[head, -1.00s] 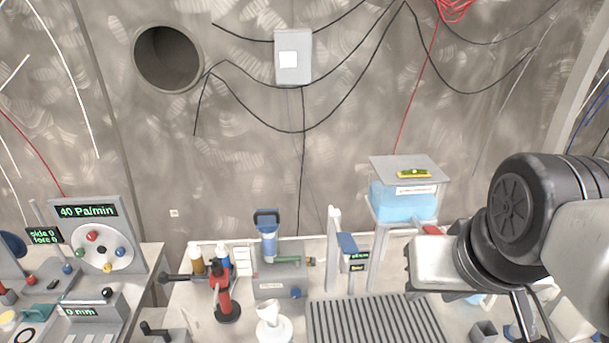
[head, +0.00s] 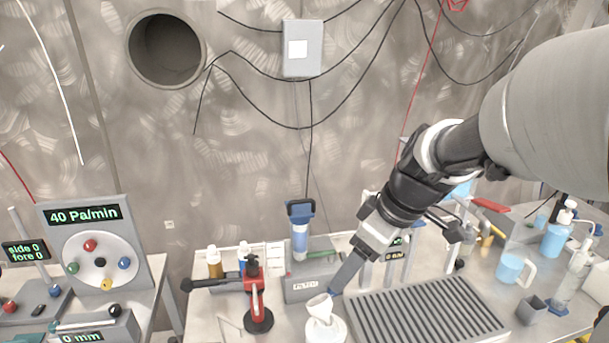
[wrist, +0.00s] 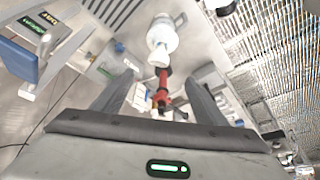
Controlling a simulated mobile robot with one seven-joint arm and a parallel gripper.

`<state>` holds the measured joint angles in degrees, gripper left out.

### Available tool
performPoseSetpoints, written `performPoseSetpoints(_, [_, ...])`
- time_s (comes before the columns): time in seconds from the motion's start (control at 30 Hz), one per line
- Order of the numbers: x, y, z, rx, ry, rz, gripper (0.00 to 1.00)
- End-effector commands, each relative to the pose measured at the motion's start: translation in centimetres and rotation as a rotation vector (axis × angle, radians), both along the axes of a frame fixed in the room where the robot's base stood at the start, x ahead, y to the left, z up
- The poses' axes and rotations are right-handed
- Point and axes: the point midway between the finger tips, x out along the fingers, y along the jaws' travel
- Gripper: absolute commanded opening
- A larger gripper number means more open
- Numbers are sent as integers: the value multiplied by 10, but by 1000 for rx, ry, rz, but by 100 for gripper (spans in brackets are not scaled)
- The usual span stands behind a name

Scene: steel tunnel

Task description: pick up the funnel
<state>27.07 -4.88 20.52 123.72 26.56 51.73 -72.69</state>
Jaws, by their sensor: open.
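The white funnel (head: 320,305) stands near the front edge of the table, on or in a rounded white base that I cannot clearly separate from it. In the wrist view the white funnel (wrist: 160,57) is ahead of my fingers, near the top middle. My gripper (head: 338,287) points down and left, its tips close above and just right of the funnel in the head view. In the wrist view my gripper (wrist: 158,90) is open, with nothing held between the fingers. Whether a finger touches the funnel cannot be told.
A red and black stand (head: 257,305) is close left of the funnel. A grey unit with a blue-topped filter (head: 300,238) stands behind. A ribbed grey tray (head: 420,318) lies right, under my arm. A blue-filled jug (head: 511,268) and bottles are farther right.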

Motion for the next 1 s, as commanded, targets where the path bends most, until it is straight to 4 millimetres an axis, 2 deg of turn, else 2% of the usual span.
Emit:
performPoseSetpoints(0.17, [6, 7, -25, 3, -1, 9, 66])
performPoseSetpoints(0.5, [23, 29, -92, 3, 0, 9, 66])
performPoseSetpoints(0.6, [27, 33, -104, 2, -3, 8, 66])
performPoseSetpoints(0.83, [30, 36, -118, 2, -3, 7, 66])
performPoseSetpoints(1.0, [35, 40, -144, 2, 0, 8, 66])
